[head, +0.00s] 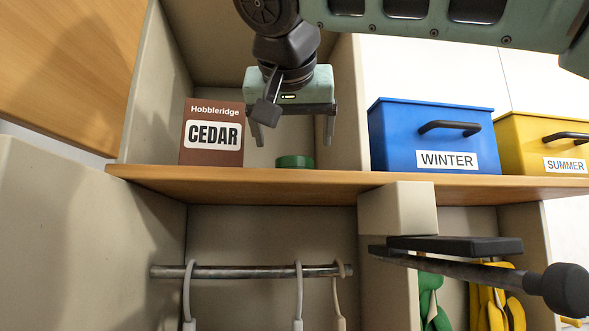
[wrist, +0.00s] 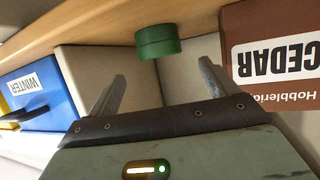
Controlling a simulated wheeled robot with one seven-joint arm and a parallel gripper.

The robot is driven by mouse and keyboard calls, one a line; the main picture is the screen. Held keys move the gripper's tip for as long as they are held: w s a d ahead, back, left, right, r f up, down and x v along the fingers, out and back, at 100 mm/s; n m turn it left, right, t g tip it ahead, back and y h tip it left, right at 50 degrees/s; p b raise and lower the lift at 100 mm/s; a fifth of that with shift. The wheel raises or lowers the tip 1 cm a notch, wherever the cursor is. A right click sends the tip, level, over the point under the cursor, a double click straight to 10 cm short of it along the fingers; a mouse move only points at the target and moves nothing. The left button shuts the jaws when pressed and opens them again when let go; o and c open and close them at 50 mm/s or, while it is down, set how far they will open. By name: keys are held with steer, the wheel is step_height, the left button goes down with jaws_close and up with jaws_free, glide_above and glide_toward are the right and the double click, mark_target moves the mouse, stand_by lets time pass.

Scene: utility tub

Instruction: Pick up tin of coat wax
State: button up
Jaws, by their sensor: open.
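A short round green tin (head: 294,161), the only tin in view, stands on the wooden shelf (head: 340,181) in the upper cubby. No writing on it can be read. My gripper (head: 293,138) hangs above it with fingers pointing down, one on either side in the picture. It is open and empty. In the wrist view, which is turned upside down, the green tin (wrist: 158,42) shows just beyond and between the fingertips of my gripper (wrist: 163,70). The fingers appear apart from the tin.
A brown CEDAR box (head: 212,158) stands close left of the tin. Beyond the cubby's right wall (head: 349,120) are a blue WINTER bin (head: 400,140) and a yellow SUMMER bin (head: 520,135). Below the shelf runs a rail (head: 240,271) with hangers.

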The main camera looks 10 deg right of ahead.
mark_target(294, 156)
steer(key=shift+f+p+x, duration=0.2)
steer(key=shift+p+x, duration=0.35)
steer(key=shift+x, duration=0.95)
steer(key=shift+f+p+x, duration=0.2)
steer(key=shift+p+x, duration=0.3)
steer(key=shift+x, duration=0.95)
steer(key=shift+s, duration=0.15)
steer(key=c, duration=1.1)
